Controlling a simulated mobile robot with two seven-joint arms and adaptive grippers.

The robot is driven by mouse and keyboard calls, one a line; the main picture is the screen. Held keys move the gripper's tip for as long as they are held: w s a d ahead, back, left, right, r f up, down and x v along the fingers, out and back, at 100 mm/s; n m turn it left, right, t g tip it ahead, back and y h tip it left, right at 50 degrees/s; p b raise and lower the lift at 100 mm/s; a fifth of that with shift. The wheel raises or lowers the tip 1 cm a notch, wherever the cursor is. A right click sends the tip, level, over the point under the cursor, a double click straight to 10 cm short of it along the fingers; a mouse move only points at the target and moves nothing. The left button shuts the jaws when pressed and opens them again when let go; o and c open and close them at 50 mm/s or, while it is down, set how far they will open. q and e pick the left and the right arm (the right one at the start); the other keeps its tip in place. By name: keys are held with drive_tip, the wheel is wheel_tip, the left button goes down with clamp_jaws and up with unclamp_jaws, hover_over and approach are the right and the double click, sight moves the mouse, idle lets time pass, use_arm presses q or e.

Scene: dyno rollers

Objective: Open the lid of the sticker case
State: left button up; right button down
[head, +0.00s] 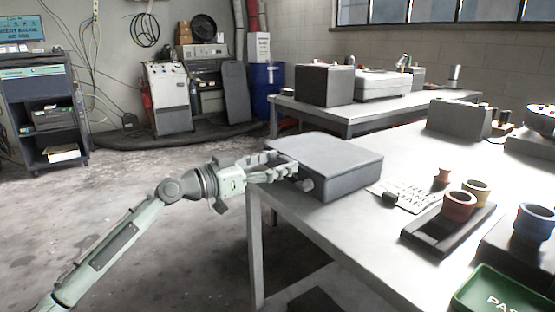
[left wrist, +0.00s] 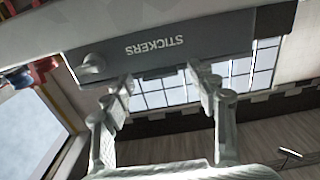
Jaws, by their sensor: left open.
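The sticker case (head: 335,165) is a grey box with its lid down, on the near left corner of the white table. In the left wrist view its front face (left wrist: 150,52) shows upside down, with the word STICKERS and a round knob (left wrist: 91,68) at one side. My left gripper (head: 292,166) is at the left side of the case, close to its front face. In the left wrist view its two fingers (left wrist: 165,88) are apart, with their tips at the lower edge of the face. I cannot tell whether they touch it. My right gripper is not in view.
A lettered card (head: 408,197) with a small dark block lies right of the case. A dark tray (head: 425,236) with coloured cups and a green tray (head: 492,296) are farther right. Another table (head: 350,113) stands behind. Floor is open on the left.

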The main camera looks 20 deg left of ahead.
use_arm(q)
drive_tip(key=shift+w+d, duration=0.1)
drive_tip(key=shift+c, duration=0.5)
clamp_jaws()
